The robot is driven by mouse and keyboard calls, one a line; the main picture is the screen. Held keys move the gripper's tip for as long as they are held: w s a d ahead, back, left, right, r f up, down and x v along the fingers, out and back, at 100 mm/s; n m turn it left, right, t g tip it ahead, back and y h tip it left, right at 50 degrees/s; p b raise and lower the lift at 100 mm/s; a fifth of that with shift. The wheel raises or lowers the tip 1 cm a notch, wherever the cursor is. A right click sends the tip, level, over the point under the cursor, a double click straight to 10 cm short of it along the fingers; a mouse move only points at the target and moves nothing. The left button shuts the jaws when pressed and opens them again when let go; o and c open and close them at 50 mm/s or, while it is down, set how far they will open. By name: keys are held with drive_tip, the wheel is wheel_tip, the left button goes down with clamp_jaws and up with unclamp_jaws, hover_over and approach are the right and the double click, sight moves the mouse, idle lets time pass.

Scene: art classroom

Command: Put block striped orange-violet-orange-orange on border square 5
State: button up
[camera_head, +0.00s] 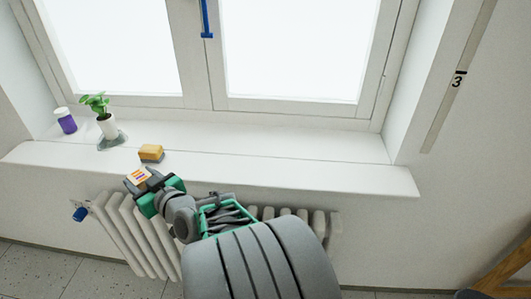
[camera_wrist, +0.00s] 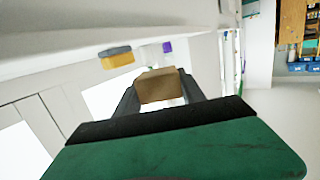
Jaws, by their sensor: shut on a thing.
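My gripper (camera_head: 148,187) is shut on a small block (camera_head: 138,176) with orange and violet stripes on a pale face. The full stripe order is too small to read. The block is held in the air just in front of the window sill's edge, above the radiator. In the wrist view, the block (camera_wrist: 158,88) sits between the two fingertips (camera_wrist: 157,92) and shows a plain brown face. No border square 5 shows in either view.
On the sill (camera_head: 290,165) stand a yellow sponge-like block with a grey base (camera_head: 151,153), a potted plant (camera_head: 107,125) and a purple jar (camera_head: 67,122). A radiator (camera_head: 125,232) with a blue knob (camera_head: 80,214) is below. The sill's right part is clear.

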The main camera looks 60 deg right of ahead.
drive_tip(key=s+d+r+m+g+h+b, duration=0.1)
drive_tip(key=s+d+r+m+h, duration=0.25)
drive_tip(key=s+d, duration=0.45)
drive_tip(key=s+d+r+m+g+h+b, duration=0.15)
drive_tip(key=s+d+h, duration=0.25)
drive_tip(key=d, duration=0.7)
drive_tip(key=s+d+r+m+g+h, duration=0.2)
drive_tip(key=s+d+m+g+h, duration=0.15)
drive_tip(key=s, duration=0.65)
drive_tip(key=s+d+r+m+g+h, duration=0.1)
drive_tip(key=s+d+m+g+h, duration=0.3)
drive_tip(key=s, duration=0.6)
drive_tip(key=n+t+y, duration=0.1)
drive_tip(key=y, duration=0.2)
hover_over(275, 154)
wheel_tip(275, 154, down, 9)
drive_tip(key=shift+s+a+f, duration=0.1)
drive_tip(key=shift+s+a, duration=0.05)
drive_tip(key=shift+w+f+h, duration=0.2)
drive_tip(key=shift+f+h, duration=0.1)
drive_tip(key=shift+f, duration=1.45)
